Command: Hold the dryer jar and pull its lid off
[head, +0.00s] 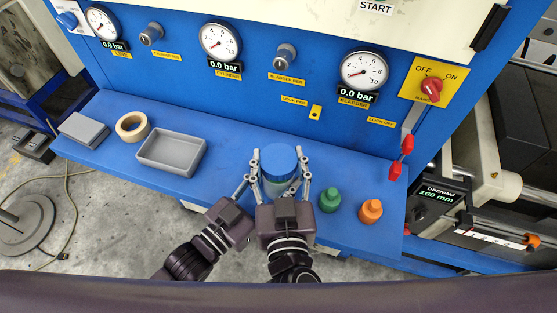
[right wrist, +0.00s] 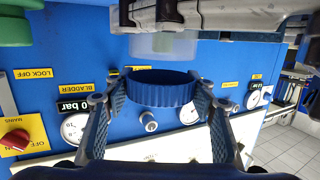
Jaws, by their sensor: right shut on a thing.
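The dryer jar's blue ribbed lid (head: 279,159) is between the fingers of my right gripper (head: 281,172); it also shows in the right wrist view (right wrist: 160,90), where the fingers press on both sides. The translucent jar body (right wrist: 165,45) is below the lid, and a strip of blue panel shows between them, so lid and jar are apart. In the head view the jar is mostly hidden under the lid. My left gripper (head: 248,188) is low beside the jar; in the right wrist view its finger (right wrist: 167,12) lies against the jar body, which it appears to hold.
A green bottle (head: 329,200) and an orange bottle (head: 370,211) stand right of the jar on the blue shelf. A grey tray (head: 160,172), a tape roll (head: 133,125) and a grey block (head: 83,130) lie to the left. Red-handled lever (head: 400,160) sticks out at right.

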